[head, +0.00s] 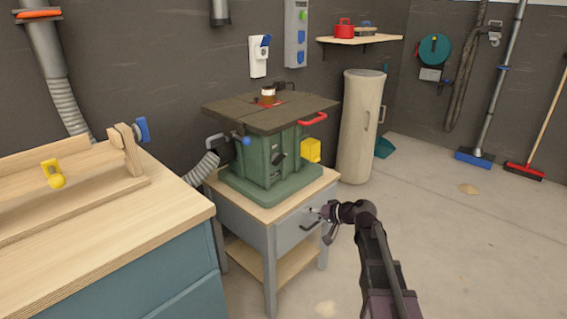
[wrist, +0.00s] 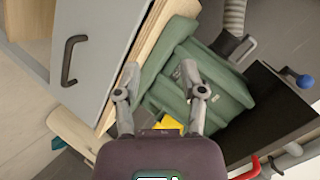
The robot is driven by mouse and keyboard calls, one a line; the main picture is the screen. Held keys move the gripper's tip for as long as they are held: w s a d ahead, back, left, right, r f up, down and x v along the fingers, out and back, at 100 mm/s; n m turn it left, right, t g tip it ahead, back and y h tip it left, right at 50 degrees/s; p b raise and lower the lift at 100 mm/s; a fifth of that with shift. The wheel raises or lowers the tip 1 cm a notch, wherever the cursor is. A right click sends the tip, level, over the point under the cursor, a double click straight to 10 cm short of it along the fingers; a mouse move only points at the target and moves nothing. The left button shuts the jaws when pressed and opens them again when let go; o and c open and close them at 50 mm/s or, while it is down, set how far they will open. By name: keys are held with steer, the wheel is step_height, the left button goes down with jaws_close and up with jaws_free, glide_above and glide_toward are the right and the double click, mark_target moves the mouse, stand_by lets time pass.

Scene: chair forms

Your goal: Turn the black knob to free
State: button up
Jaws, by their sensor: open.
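The black knob (head: 279,155) sits on the front face of the green machine (head: 258,172), which stands on a cabinet with a wooden top. I cannot make out the knob in the wrist view, where the machine's green body (wrist: 230,98) lies beyond the fingers. My gripper (head: 321,219) is open and empty, in front of the cabinet's drawer, below and right of the knob and apart from it. In the wrist view, the two fingers (wrist: 160,75) are spread. The knob's setting is too small to read.
A yellow box (head: 312,150), a red handle (head: 313,119) and a blue-ended lever (head: 247,141) stick out from the machine. The grey drawer (head: 290,224) has a dark handle (wrist: 69,60). A wooden bench (head: 100,220) stands at left. Floor at right is mostly clear.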

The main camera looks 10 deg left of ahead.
mark_target(281, 161)
steer(key=w+r+m+t+y, duration=0.3)
steer(key=w+r+t, duration=0.2)
steer(key=w+r, duration=0.3)
steer(key=w, duration=0.2)
steer(key=shift+w+a+r, duration=0.25)
steer(key=shift+w+a, duration=0.05)
steer(key=shift+w+a, duration=0.1)
steer(key=x, duration=1.3)
steer(key=shift+w+a, duration=0.15)
steer(key=shift+a, duration=0.05)
jaws_close()
